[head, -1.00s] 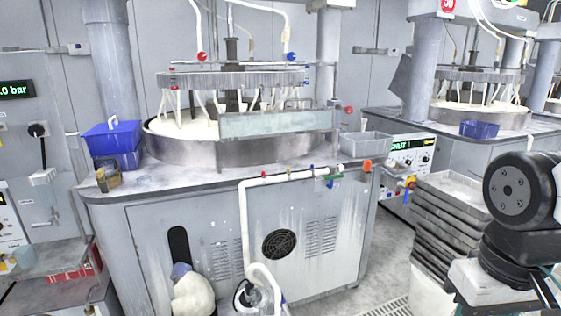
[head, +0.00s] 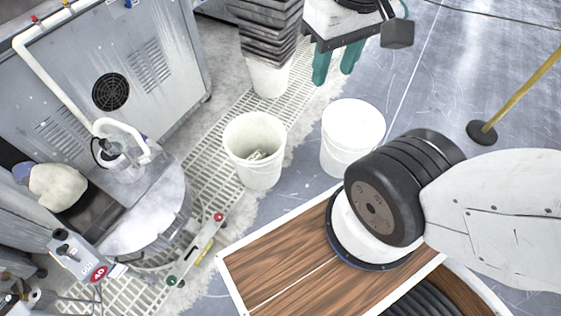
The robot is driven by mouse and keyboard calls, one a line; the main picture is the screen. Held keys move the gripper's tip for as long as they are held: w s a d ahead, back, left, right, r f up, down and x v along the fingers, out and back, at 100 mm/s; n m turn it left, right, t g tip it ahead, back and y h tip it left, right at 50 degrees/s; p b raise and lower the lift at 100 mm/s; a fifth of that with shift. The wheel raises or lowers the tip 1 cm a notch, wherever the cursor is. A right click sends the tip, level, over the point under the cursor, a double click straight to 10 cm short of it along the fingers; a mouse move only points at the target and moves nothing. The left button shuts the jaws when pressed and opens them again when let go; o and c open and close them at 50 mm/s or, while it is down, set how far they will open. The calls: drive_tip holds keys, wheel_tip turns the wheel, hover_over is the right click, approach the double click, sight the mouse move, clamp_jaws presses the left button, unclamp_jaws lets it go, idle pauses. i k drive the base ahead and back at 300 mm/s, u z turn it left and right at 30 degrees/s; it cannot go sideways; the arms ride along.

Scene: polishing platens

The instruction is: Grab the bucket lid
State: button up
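A white bucket (head: 345,160) stands on the floor near the middle of the head view. Its top is covered by a flat white round lid (head: 354,122). My gripper is not in view; only the thick black joint and white links of my arm show at the lower right, in front of the bucket's lower right side.
An open white bucket (head: 255,172) with small items inside stands left of the lidded one, on the edge of a floor grating (head: 196,185). Behind it, dark stacked trays (head: 266,28) rest on another white bucket (head: 270,80). A yellow pole (head: 525,90) stands on the right.

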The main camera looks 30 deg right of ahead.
sight(352, 123)
drive_tip(key=z, duration=0.4)
drive_tip(key=k, duration=0.9)
drive_tip(key=u, duration=0.1)
drive_tip(key=i, duration=0.6)
drive_tip(key=z, duration=0.4)
drive_tip(key=i, duration=1.2)
drive_tip(key=z, duration=0.2)
